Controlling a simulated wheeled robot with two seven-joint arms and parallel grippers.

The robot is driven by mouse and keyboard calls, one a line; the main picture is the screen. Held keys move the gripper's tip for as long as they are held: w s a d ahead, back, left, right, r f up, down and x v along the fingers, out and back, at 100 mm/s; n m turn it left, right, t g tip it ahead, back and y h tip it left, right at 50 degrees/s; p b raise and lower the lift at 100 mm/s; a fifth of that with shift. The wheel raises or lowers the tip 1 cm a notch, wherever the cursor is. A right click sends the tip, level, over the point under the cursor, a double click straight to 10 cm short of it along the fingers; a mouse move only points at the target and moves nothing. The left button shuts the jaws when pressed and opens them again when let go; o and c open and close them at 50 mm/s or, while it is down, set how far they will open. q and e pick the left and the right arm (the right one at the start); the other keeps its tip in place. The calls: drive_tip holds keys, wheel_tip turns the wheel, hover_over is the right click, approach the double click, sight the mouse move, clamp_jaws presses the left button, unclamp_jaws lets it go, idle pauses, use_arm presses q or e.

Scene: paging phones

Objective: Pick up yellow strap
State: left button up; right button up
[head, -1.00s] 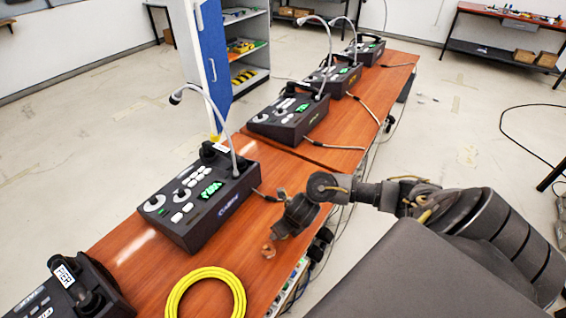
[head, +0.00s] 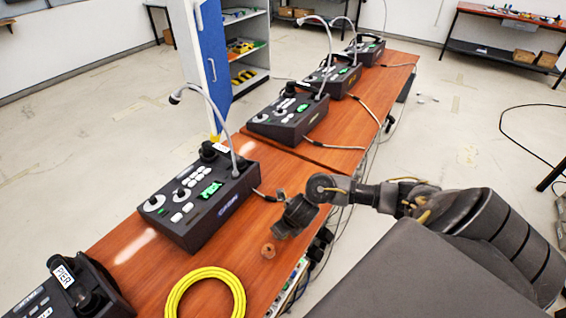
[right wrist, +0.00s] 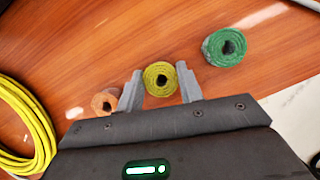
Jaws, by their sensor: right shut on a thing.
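The yellow strap (right wrist: 150,88) is a small roll with a dark hole, seen in the right wrist view. My right gripper (right wrist: 160,75) has its two grey fingers on either side of it and is shut on it, above or at the wooden tabletop. In the head view my right gripper (head: 293,220) is at the table's right edge and hides the yellow strap. My left gripper is not in view.
An orange roll (right wrist: 105,101) is close left of the gripper and a green roll (right wrist: 224,48) is to its right. A yellow cable coil (head: 178,294) lies on the table. Several dark paging phones, one nearby (head: 199,200), stand along the table (head: 130,245).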

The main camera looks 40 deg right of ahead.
drive_tip(key=shift+w+r, duration=0.1)
drive_tip(key=shift+r, duration=0.45)
drive_tip(key=r, duration=0.2)
drive_tip(key=r+p, duration=0.1)
drive_tip(key=shift+s+a+r, duration=0.15)
drive_tip(key=shift+s+a, duration=0.1)
drive_tip(key=s+a+r+p, duration=0.7)
drive_tip(key=s+r+p, duration=0.1)
drive_tip(key=s+p, duration=0.2)
drive_tip(key=shift+s+a+r, duration=0.3)
drive_tip(key=shift+s, duration=0.35)
